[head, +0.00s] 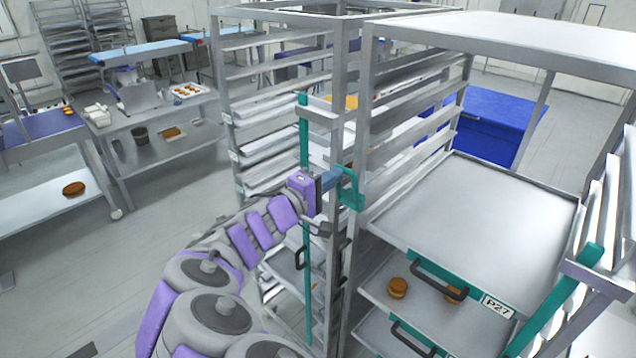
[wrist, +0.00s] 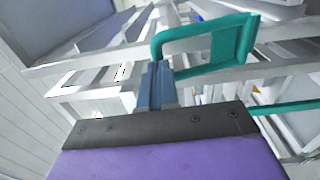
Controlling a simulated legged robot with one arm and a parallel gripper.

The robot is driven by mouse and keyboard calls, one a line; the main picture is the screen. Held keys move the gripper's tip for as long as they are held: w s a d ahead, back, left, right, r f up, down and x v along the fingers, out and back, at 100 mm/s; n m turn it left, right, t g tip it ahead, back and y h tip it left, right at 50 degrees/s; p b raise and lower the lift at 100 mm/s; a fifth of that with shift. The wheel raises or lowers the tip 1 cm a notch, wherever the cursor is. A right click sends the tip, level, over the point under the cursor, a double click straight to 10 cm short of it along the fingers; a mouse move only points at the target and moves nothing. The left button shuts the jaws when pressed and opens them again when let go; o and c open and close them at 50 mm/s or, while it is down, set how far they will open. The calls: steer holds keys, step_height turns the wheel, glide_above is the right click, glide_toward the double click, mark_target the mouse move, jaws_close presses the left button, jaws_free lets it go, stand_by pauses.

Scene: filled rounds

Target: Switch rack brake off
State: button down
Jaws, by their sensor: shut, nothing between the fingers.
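My gripper (head: 334,180) is shut and empty, its blue fingers pressed together beside a teal handle (head: 351,190) on a metal rack post. In the wrist view the shut fingers (wrist: 157,78) point up at the near end of the teal handle loop (wrist: 208,28); I cannot tell whether they touch it. The tall metal rack (head: 350,300) stands in front of me, with a teal upright bar (head: 304,150) along its left part. I cannot pick out a rack brake for sure; the foot of the rack is largely hidden by my arm and the frame edge.
Right of the handle, trays with black-handled teal fronts (head: 440,277) hold several brown rounds (head: 397,288); one bears a P27 label (head: 497,306). A blue bin (head: 495,125) stands behind. Worktables (head: 160,110) are at the left, with open floor (head: 170,200) between.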

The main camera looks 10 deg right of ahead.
mark_target(342, 167)
steer(key=shift+d, duration=0.35)
steer(key=d+g+y+p, duration=0.1)
steer(key=p, duration=0.1)
steer(key=w+d+r+y+p, duration=0.1)
steer(key=shift+w+r+g+p, duration=0.3)
steer(key=shift+g+p, duration=0.05)
steer(key=shift+g, duration=0.05)
steer(key=shift+f, duration=0.1)
steer(key=shift+a, duration=0.1)
